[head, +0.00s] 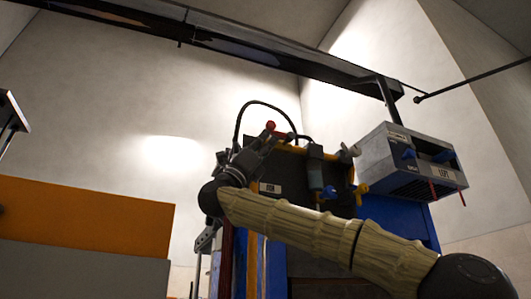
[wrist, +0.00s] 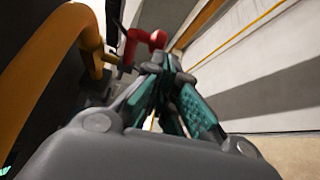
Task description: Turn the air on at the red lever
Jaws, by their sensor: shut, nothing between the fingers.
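The red lever (wrist: 146,42) shows in the wrist view just beyond my fingertips, a little to the left of them. In the head view a small red knob (head: 270,125) stands at the top of the press, right by my gripper (head: 262,140). In the wrist view my gripper (wrist: 167,62) is shut, with its fingertips together and nothing between them. The tips are close to the red lever; I cannot tell whether they touch it. My sleeved arm covers part of the press in the head view.
A yellow pipe (wrist: 92,25) runs left of the lever. The press has blue valves (head: 328,192) and a yellow fitting (head: 361,190). A grey control box (head: 405,165) hangs at the right from an overhead beam (head: 270,45). An orange panel (head: 85,220) stands at the left.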

